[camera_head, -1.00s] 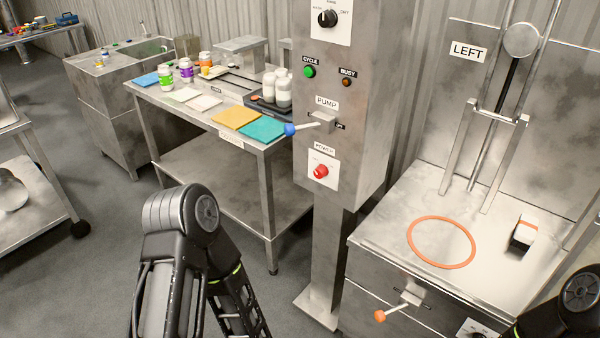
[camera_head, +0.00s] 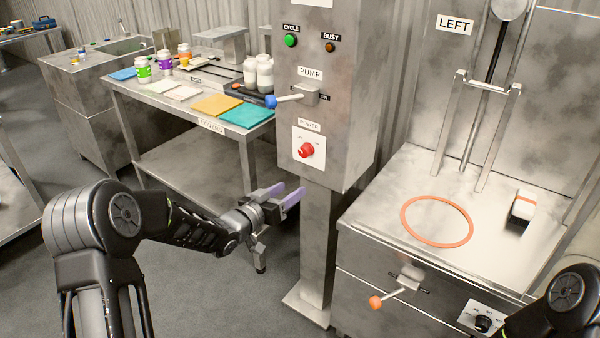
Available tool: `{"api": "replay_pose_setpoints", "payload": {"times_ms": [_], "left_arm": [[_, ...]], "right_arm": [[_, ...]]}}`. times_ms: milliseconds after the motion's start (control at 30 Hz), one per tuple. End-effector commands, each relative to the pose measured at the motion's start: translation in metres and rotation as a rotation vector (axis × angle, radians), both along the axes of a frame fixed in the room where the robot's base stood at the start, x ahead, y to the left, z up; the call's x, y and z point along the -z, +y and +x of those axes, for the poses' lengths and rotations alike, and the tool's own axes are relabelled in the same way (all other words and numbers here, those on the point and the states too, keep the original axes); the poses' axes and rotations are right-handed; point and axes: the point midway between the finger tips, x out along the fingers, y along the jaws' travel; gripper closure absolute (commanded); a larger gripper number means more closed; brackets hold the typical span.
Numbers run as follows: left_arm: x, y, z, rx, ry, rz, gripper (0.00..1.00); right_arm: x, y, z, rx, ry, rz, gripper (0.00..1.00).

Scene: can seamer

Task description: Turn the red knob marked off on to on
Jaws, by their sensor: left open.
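The red knob (camera_head: 306,150) sits on a white plate labelled POWER (camera_head: 309,125) on the front of the grey control column (camera_head: 340,110). The small print beside the knob is too small to read surely. My left gripper (camera_head: 292,195) is open and empty, its purple fingers pointing right. It is below and slightly left of the knob, apart from it, near the column's lower edge. My right gripper is not in view; only part of my right arm shows at the lower right.
Above the knob, the PUMP lever with a blue ball (camera_head: 271,101) sticks out to the left. A steel table (camera_head: 150,110) with bottles and coloured mats stands at left. The LEFT station with an orange ring (camera_head: 437,221) and orange-tipped lever (camera_head: 376,302) is at right.

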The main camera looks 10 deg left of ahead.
Motion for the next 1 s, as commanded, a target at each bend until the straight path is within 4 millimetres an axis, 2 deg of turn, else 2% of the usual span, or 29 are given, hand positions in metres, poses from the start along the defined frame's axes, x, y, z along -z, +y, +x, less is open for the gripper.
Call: {"api": "replay_pose_setpoints", "payload": {"times_ms": [33,100,200,467,633,1000], "left_arm": [[-0.018,0.010,0.008,0.014,-0.075,0.018,0.47],[-0.044,0.016,0.014,0.036,-0.143,0.035,0.47],[-0.061,0.019,0.015,0.051,-0.179,0.044,0.47],[-0.061,0.018,0.015,0.051,-0.177,0.045,0.47],[-0.060,0.015,0.022,0.053,-0.175,0.045,0.47],[-0.059,-0.007,0.070,0.051,-0.175,0.044,0.47]], "right_arm": [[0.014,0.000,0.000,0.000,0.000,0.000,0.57],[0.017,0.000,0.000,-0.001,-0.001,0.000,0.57],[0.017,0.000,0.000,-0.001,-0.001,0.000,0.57],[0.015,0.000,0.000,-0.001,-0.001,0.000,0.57],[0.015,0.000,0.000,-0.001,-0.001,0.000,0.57],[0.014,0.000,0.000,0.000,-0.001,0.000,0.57]]}}
